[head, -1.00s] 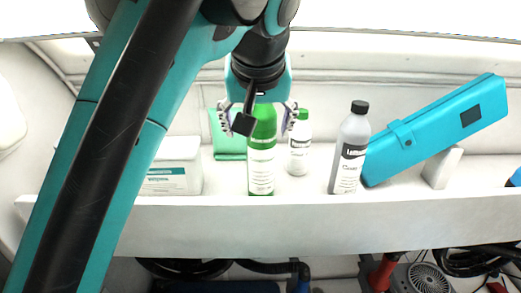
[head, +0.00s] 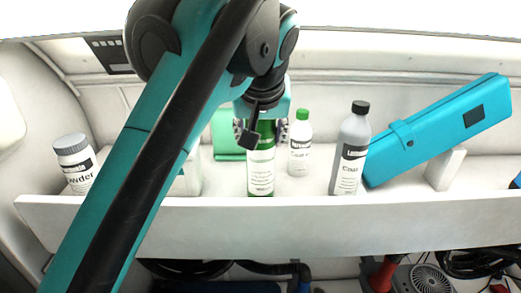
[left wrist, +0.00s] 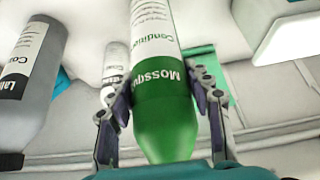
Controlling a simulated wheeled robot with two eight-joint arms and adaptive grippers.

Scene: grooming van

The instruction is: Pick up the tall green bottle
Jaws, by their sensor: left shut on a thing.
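The tall green bottle (head: 261,172) with a white label stands upright on the white shelf, its base close to the front lip. My left gripper (head: 264,122) is over its upper part from above and hides the top in the head view. In the left wrist view the two fingers (left wrist: 158,88) are shut on the green upper body of the bottle (left wrist: 165,125), one on each side. My right gripper is not in view.
A small white bottle with a green cap (head: 300,145) stands close on the right, then a grey bottle (head: 350,150) and a sloping turquoise case (head: 435,130). A powder jar (head: 74,163) stands at the left. The shelf's raised front lip (head: 300,222) runs along the front.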

